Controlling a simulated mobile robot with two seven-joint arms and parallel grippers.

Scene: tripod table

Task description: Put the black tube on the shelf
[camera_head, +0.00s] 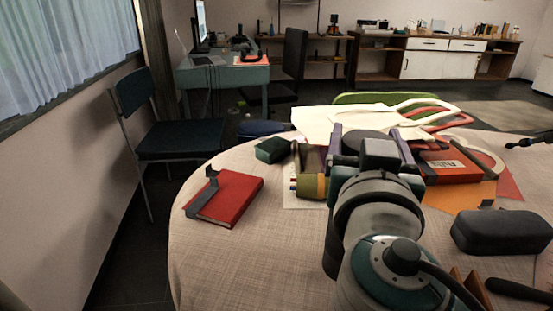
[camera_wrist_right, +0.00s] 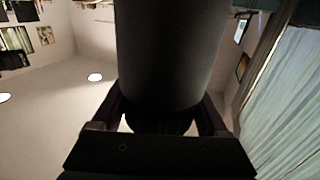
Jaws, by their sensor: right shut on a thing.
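My right gripper (camera_head: 369,134) is in the middle of the head view, above the round table, its two purple-grey fingers pointing away from me. It is shut on the black tube (camera_wrist_right: 172,50), a thick dark cylinder that fills the upper middle of the right wrist view. In the head view only a dark part of the tube (camera_head: 366,138) shows between the fingers; my wrist hides the rest. A long low cabinet (camera_head: 435,62) with open shelf bays and white doors stands against the back wall. My left gripper is not in view.
The round table (camera_head: 240,260) holds a red book (camera_head: 225,198), a green box (camera_head: 271,150), a yellow cup (camera_head: 311,186), a white bag (camera_head: 345,119) and a dark case (camera_head: 500,231). A blue chair (camera_head: 180,140) stands left. The table's front left is clear.

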